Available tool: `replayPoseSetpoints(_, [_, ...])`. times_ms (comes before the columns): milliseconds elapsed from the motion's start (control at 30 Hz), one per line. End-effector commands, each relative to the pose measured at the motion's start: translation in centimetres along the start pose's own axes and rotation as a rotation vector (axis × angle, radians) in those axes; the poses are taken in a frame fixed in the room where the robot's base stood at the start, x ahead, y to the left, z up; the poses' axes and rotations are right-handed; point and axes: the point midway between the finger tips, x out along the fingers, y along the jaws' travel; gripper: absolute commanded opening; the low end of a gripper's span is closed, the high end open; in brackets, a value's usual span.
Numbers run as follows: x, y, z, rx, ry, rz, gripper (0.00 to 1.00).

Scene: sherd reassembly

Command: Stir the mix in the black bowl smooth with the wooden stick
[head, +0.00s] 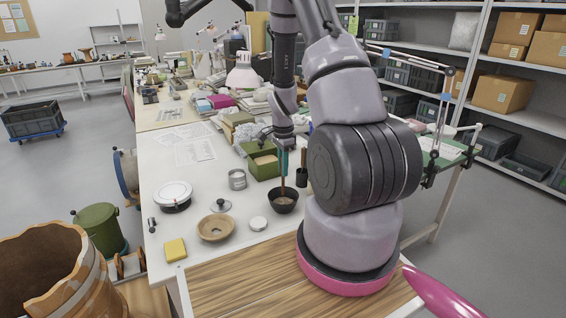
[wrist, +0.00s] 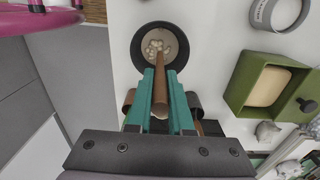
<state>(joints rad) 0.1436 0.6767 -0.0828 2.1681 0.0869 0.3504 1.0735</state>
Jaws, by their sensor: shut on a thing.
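The small black bowl (head: 284,207) stands on the white table; it also shows at the top of the wrist view (wrist: 139,50). My gripper (head: 284,158) is above the bowl, with teal fingers pointing down. In the wrist view the fingers are shut on the wooden stick (wrist: 160,93). The stick (head: 283,184) is nearly upright, its lower end inside the bowl, at the mix. How deep the tip sits cannot be told.
A dark cup (head: 301,179) stands close behind the bowl to the right. A green box (head: 262,164) and a grey tin (head: 237,180) are behind and left.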

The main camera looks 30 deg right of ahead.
Motion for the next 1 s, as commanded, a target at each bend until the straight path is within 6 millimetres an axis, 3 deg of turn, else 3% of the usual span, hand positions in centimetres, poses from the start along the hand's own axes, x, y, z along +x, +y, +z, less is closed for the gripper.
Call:
replayPoseSetpoints(600, [4.7, 0.0, 0.0, -0.001, 0.000, 0.001, 0.00])
replayPoseSetpoints(1000, [5.3, 0.0, 0.0, 0.000, 0.000, -0.001, 0.00])
